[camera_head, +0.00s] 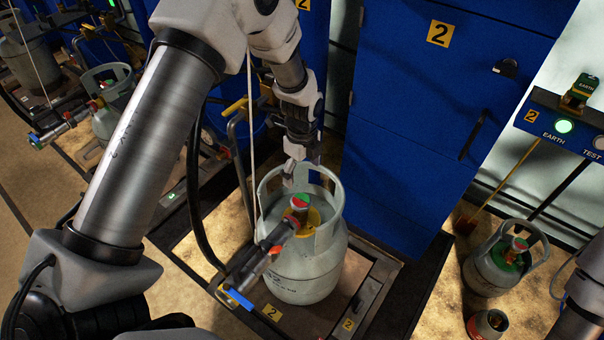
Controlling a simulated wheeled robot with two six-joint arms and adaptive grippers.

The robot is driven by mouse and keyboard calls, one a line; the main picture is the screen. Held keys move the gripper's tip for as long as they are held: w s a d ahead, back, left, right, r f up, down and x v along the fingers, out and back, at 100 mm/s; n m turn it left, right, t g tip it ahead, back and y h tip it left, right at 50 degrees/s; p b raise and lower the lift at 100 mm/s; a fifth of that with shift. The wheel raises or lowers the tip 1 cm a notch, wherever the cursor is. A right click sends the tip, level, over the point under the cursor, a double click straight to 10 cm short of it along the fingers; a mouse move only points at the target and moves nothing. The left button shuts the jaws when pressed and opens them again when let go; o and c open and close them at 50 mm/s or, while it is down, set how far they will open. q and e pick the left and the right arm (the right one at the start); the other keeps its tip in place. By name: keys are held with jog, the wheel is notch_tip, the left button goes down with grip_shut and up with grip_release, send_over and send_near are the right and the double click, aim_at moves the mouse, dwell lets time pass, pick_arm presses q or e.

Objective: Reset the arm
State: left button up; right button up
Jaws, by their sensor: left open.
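My left arm comes in from the left and reaches over the work area. My left gripper (298,172) is open and points down above the grey gas cylinder (305,270), near the back of its collar. I cannot tell whether it touches the collar. The cylinder stands upright on a scale (378,290). A filling connector (265,255) with a hose is at its valve, which has a red and green top. A piece of my right arm shows at the right edge; its gripper is out of view.
A blue cabinet (410,120) marked 2 stands behind the cylinder. A smaller cylinder (490,270) and a small can (487,325) stand on the floor at the right. A blue panel (560,125) with a lit green EARTH light is on the right. More cylinders stand at the upper left.

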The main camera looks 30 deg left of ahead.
pick_arm(q)
jog(key=s+f+n+p, duration=0.1)
jog(key=s+n+p, duration=0.2)
jog(key=s, duration=0.7)
jog(key=s+d+f+n+g+p, duration=0.1)
jog(key=s+f+n+p, duration=0.1)
jog(key=s+n, duration=0.6)
jog(key=s+f+n+p, duration=0.1)
jog(key=s+n+p, duration=0.3)
jog(key=s, duration=0.9)
jog(key=shift+s+d+f+n+p, duration=0.15)
jog(key=shift+f+n+p, duration=0.05)
jog(key=shift+n, duration=0.4)
jog(key=shift+s+d+f+n+p, duration=0.1)
jog(key=shift+f+n+p, duration=0.1)
jog(key=shift+n, duration=0.4)
jog(key=w+n, duration=0.1)
jog(key=n, duration=0.1)
jog(key=w+n+t, duration=0.1)
jog(key=n, duration=0.1)
jog(key=shift+w, duration=0.3)
